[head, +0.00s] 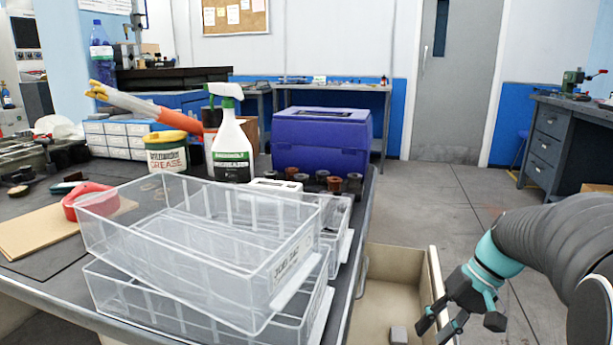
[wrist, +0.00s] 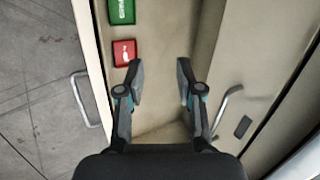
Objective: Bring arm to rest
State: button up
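My gripper (head: 437,330) is at the lower right in the head view, at the end of my grey arm with teal parts. It hangs beside or over the right side of a beige open drawer or bin (head: 385,295); I cannot tell its exact height. In the wrist view, my gripper (wrist: 160,72) has its two dark fingers spread apart with nothing between them. Beyond the fingers are beige surfaces (wrist: 155,40), with a red block or label (wrist: 124,52) and a green one (wrist: 121,11) to the left of the fingertips.
A bench at left holds stacked clear plastic trays (head: 200,255), a spray bottle (head: 231,140), a grease tub (head: 167,153) and a purple case (head: 322,139). Metal handles (wrist: 80,100) show in the wrist view. Floor (head: 450,200) is clear behind.

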jog(key=s+a+r+n+t+h+p, duration=0.1)
jog(key=s+a+r+t+h, duration=0.1)
jog(key=s+a, duration=0.2)
jog(key=s+a+r+t+h+p, duration=0.1)
jog(key=s+a+r+t+h, duration=0.2)
jog(key=s, duration=0.6)
jog(key=shift+a+n+t+h, duration=0.3)
jog(key=shift+a+n, duration=0.1)
jog(key=shift+a, duration=0.1)
jog(key=shift+s+r, duration=0.1)
